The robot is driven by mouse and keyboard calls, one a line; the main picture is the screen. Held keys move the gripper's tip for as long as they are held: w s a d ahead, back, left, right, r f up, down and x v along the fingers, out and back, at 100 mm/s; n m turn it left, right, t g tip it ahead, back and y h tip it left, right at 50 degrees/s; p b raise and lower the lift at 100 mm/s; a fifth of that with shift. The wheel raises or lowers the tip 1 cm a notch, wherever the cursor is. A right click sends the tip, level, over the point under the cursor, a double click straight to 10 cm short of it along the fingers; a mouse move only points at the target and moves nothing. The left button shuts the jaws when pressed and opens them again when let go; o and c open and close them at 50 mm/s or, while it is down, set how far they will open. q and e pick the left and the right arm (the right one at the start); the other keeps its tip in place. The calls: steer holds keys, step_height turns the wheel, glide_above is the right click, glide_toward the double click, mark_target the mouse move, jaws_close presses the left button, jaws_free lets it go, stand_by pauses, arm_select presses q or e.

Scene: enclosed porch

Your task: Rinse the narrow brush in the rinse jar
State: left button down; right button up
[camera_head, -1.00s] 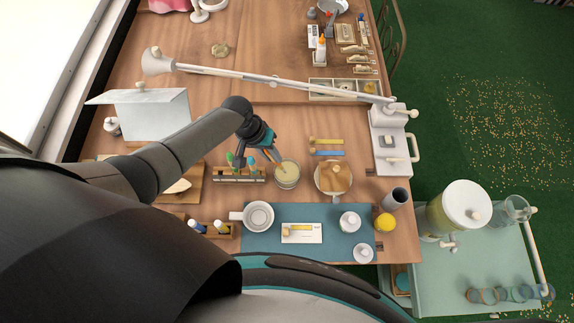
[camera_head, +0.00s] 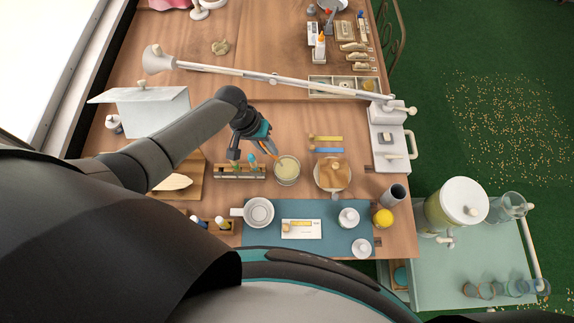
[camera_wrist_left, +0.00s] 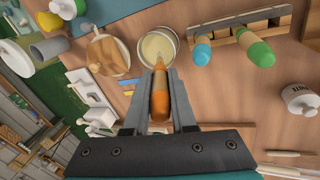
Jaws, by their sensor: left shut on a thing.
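My left gripper (camera_head: 256,153) is shut on the narrow brush, whose orange handle (camera_wrist_left: 160,98) lies between the fingers in the left wrist view. The brush points away from the fingers toward the rinse jar (camera_head: 287,180), a round clear jar with pale yellowish liquid. In the left wrist view the brush's tip end overlaps the near rim of the jar (camera_wrist_left: 158,32); whether it touches the liquid I cannot tell. In the head view the gripper is just up and left of the jar. My right gripper is not in view.
A wooden brush rack (camera_head: 240,178) stands left of the jar, with green and blue handles (camera_wrist_left: 202,53) in it. A round dish with a wooden piece (camera_head: 333,176) stands right of the jar. A white mug (camera_head: 258,212) stands on the blue mat (camera_head: 330,238) in front.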

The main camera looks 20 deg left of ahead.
arm_select(q)
steer(key=shift+r, duration=2.5)
